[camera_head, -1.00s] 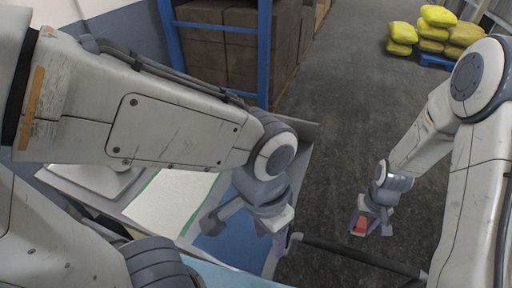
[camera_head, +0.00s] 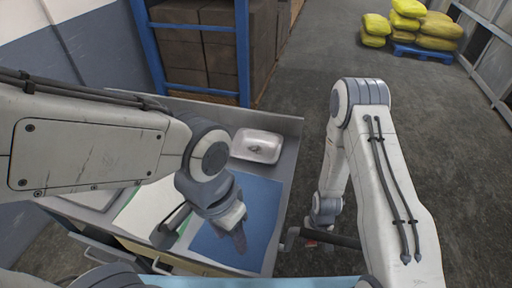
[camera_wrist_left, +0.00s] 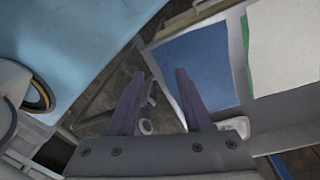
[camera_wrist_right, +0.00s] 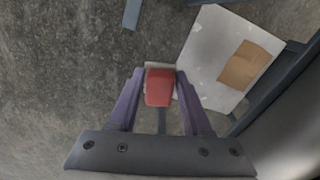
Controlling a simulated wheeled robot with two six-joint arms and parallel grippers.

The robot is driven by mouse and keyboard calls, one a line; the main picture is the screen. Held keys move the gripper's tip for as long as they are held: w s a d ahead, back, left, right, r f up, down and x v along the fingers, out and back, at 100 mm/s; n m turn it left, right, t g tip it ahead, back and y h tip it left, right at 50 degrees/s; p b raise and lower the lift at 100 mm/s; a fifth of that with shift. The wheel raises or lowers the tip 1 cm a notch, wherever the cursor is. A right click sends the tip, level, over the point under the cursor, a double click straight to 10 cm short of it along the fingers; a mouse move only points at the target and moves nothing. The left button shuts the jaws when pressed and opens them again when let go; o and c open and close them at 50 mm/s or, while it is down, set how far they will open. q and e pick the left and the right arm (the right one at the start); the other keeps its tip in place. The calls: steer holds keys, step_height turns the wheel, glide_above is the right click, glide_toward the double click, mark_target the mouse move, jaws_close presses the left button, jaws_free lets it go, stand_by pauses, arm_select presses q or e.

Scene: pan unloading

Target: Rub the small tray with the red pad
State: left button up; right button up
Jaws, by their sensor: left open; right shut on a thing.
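A small white tray-like dish (camera_head: 257,146) with a grey spot in its middle lies on the counter's far right part in the head view; I take it for the small tray. My right gripper (camera_wrist_right: 160,95) is shut on the red pad (camera_wrist_right: 159,88), seen clearly in the right wrist view. In the head view only a bit of red shows below the right wrist, beside the counter's right edge and apart from the dish. My left gripper (camera_wrist_left: 160,95) is open and empty above the blue mat (camera_head: 258,205), nearer than the dish.
A white mat with a green edge (camera_head: 150,208) lies left of the blue mat. A dark bar (camera_head: 330,238) runs by the counter's near right corner. A blue rack with brown boxes (camera_head: 205,50) stands behind. Yellow sacks (camera_head: 408,25) lie far right; floor between is clear.

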mark_target(235, 143)
arm_select(q)
steer(key=shift+c, duration=0.3)
